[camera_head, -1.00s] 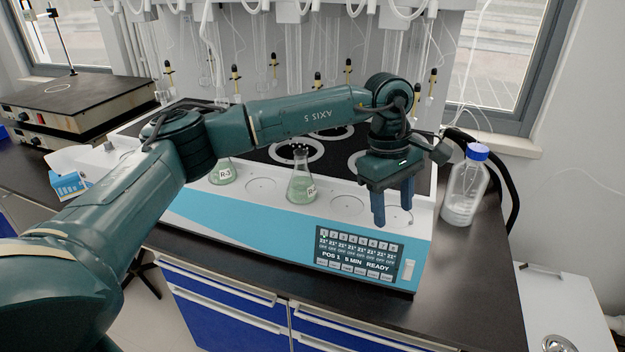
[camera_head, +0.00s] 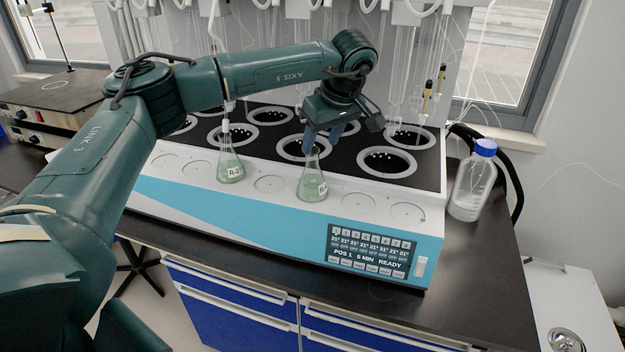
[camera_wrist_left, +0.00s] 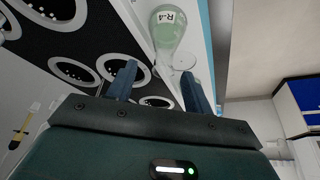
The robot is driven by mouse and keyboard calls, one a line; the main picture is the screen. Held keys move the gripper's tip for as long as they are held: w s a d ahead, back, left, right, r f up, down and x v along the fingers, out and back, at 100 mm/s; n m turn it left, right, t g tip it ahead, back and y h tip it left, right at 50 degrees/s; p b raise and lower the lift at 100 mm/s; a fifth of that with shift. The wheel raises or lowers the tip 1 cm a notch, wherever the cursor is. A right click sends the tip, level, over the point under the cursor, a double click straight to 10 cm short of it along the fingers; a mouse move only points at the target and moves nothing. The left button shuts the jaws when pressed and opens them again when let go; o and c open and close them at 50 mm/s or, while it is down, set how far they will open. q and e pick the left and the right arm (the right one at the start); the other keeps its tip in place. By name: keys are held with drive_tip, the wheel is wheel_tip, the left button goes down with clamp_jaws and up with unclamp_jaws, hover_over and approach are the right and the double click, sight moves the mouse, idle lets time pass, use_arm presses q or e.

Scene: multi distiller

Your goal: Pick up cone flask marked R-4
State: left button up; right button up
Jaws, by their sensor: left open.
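The cone flask marked R-4 (camera_head: 312,188) stands upright on the white front ledge of the distiller and holds pale green liquid. Its label reads clearly in the left wrist view (camera_wrist_left: 168,30), where its body is at the top and its neck points toward the gap between my fingers. My left gripper (camera_head: 322,145) is open, just above and behind the flask's neck; its fingers also show in the left wrist view (camera_wrist_left: 158,75). I cannot tell whether a finger touches the neck. My right gripper is not in view.
A second flask, marked R-3 (camera_head: 231,165), stands on the ledge to the left. Heating wells (camera_head: 388,162) and hanging glass tubes lie behind. A blue-capped bottle (camera_head: 472,182) stands to the right. The control panel (camera_head: 368,250) is on the front face.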

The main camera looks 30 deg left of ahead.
sight(312, 153)
use_arm(q)
drive_tip(key=x, duration=0.2)
drive_tip(key=a+p+x, duration=0.1)
drive_tip(key=x, duration=0.2)
drive_tip(key=shift+s+r, duration=0.1)
drive_tip(key=shift+s, duration=0.05)
drive_tip(key=shift+c, duration=0.2)
clamp_jaws()
drive_tip(key=shift+r, duration=0.1)
